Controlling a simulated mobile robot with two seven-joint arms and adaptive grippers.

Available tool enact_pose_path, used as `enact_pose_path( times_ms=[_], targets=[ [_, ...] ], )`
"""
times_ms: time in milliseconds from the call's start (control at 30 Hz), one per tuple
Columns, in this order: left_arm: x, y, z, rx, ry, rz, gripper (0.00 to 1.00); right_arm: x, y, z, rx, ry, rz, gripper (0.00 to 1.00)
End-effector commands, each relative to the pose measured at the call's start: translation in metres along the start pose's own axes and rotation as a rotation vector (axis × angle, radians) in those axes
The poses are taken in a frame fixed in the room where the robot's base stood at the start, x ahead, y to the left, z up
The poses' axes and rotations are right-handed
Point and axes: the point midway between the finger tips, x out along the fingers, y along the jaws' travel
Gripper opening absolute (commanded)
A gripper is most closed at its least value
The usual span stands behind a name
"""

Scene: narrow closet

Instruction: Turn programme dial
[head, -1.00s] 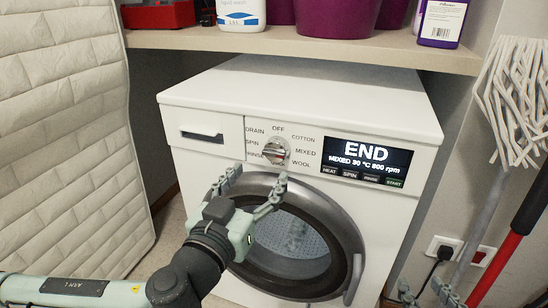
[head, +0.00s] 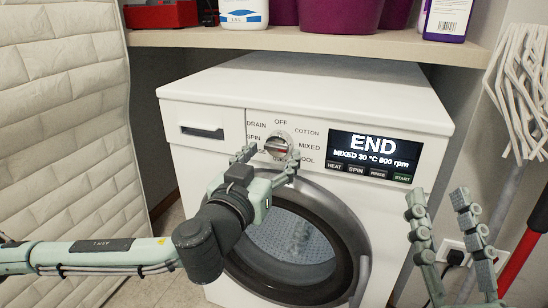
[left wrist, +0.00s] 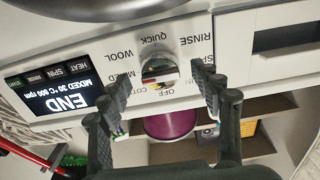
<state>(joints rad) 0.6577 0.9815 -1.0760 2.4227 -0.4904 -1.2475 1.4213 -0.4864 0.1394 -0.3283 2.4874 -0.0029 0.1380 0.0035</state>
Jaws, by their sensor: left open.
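The programme dial (head: 279,142) is a round silver knob on the washing machine's white front panel, ringed by labels such as OFF, COTTON, MIXED, WOOL, SPIN and DRAIN. My left gripper (head: 268,157) is open just in front of and below it, partly covering the lower labels. In the left wrist view, which is upside down, the dial (left wrist: 159,70) lies between the two spread fingers (left wrist: 160,88), with a gap on each side. The display (head: 370,154) reads END, MIXED 30 °C 800 rpm. My right gripper (head: 440,205) is open and empty, right of the machine.
The round door (head: 365,265) is closed below the panel. A shelf (head: 300,43) with purple tubs and bottles overhangs the machine. A padded mattress (head: 60,120) stands at left. A mop (head: 520,90), a red-handled pole (head: 520,255) and a wall socket are at right, behind my right gripper.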

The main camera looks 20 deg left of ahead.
Motion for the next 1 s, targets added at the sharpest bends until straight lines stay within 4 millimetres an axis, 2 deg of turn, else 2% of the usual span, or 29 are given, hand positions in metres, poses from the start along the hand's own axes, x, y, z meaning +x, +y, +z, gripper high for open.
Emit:
enact_pose_path(
  times_ms=[167, 467, 867, 1000],
  targets=[
    [0.014, 0.0, -0.002, 0.001, 0.0, 0.0, 0.65, 0.001, 0.0, 0.0, 0.001, -0.011, 0.0, 0.4],
    [0.016, 0.0, -0.001, 0.0, -0.001, 0.001, 0.65, 0.001, 0.0, 0.001, 0.001, -0.015, 0.0, 0.4],
    [0.016, 0.0, -0.001, 0.001, -0.001, 0.0, 0.16, 0.001, 0.0, 0.002, 0.001, -0.016, 0.0, 0.4],
    [0.016, 0.0, -0.001, 0.003, -0.002, 0.0, 0.15, 0.001, 0.0, 0.002, 0.001, -0.016, 0.0, 0.4]
  ],
)
